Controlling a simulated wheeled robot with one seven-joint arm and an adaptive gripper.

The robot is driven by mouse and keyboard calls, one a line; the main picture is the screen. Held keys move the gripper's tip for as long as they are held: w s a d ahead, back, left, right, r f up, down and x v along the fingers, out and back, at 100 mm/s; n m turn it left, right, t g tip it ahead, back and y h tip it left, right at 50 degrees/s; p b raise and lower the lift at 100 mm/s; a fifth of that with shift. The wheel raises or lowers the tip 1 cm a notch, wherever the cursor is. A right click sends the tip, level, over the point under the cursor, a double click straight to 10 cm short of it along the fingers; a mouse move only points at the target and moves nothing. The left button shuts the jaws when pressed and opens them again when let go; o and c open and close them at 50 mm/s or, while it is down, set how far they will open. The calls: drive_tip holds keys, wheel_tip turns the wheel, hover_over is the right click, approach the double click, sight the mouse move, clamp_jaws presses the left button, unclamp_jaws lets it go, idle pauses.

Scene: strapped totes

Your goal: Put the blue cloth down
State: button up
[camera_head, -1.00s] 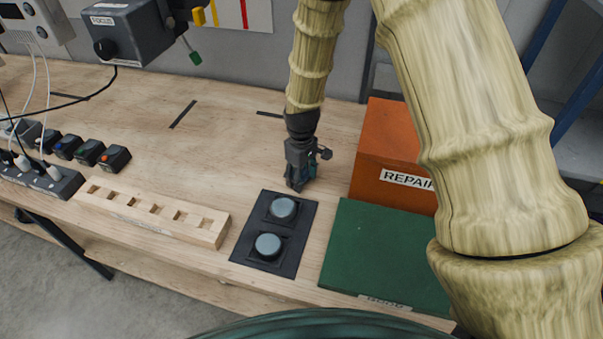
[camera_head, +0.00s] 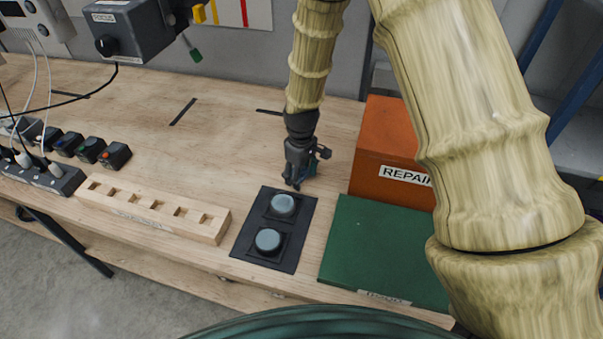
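My gripper (camera_head: 297,183) points down just above the bench, behind the black pad with two round grey-blue discs and left of the orange box. It is small and dark in this view, and I cannot tell whether its fingers are open or shut. A dark bluish patch shows at the fingers; I cannot tell whether it is the blue cloth or part of the gripper. No blue cloth is plainly seen elsewhere on the bench.
A slotted wooden block (camera_head: 130,212) and several small dark boxes (camera_head: 90,150) are at left. The bench's middle (camera_head: 220,150) is clear.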

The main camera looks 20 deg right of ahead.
drive_tip(key=shift+o, duration=0.6)
drive_tip(key=shift+s+f, duration=0.1)
drive_tip(key=shift+f, duration=0.55)
drive_tip(key=shift+d+r, duration=0.1)
drive_tip(key=shift+r, duration=0.05)
drive_tip(key=shift+r, duration=0.15)
drive_tip(key=shift+r+p, duration=0.35)
drive_tip(key=shift+r, duration=0.35)
wheel_tip(320, 180, up, 12)
drive_tip(key=b, duration=0.4)
drive_tip(key=shift+f, duration=0.1)
